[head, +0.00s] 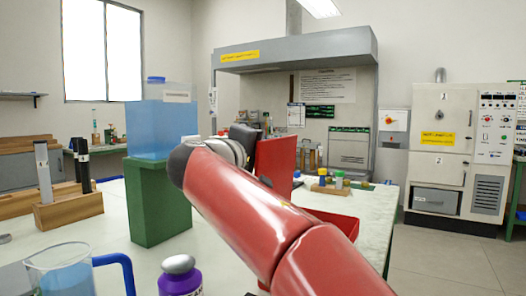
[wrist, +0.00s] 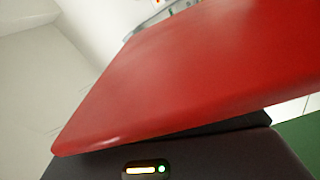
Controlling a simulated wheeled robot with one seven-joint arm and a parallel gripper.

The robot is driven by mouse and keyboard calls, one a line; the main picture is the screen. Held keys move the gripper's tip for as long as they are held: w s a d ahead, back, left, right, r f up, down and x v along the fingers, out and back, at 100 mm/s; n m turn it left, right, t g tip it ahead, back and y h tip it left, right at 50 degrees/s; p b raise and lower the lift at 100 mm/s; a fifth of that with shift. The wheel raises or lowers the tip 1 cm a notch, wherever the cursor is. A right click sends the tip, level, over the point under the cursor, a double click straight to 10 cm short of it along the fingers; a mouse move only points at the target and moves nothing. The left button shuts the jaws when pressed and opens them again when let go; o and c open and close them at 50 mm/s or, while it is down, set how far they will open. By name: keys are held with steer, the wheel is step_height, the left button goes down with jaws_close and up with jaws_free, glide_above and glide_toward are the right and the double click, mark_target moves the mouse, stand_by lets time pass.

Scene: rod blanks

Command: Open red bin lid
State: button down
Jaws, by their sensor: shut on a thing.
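The red bin lid (head: 276,160) stands raised and roughly upright behind my arm in the head view. The red bin (head: 338,220) shows below and to the right of it on the table, mostly hidden by my red arm. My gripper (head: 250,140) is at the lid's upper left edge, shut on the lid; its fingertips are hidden. In the wrist view the lid (wrist: 190,75) fills most of the picture as a tilted red panel, close above the dark gripper body.
A blue tank (head: 162,130) stands on a green pedestal (head: 158,205) left of my arm. A beaker (head: 60,272) and a purple bottle (head: 180,278) stand at the near edge. Small bottles (head: 338,181) stand behind the bin.

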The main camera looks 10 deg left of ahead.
steer(key=c, duration=1.5)
jaws_free()
steer(key=b+v, duration=0.1)
steer(key=v, duration=0.7)
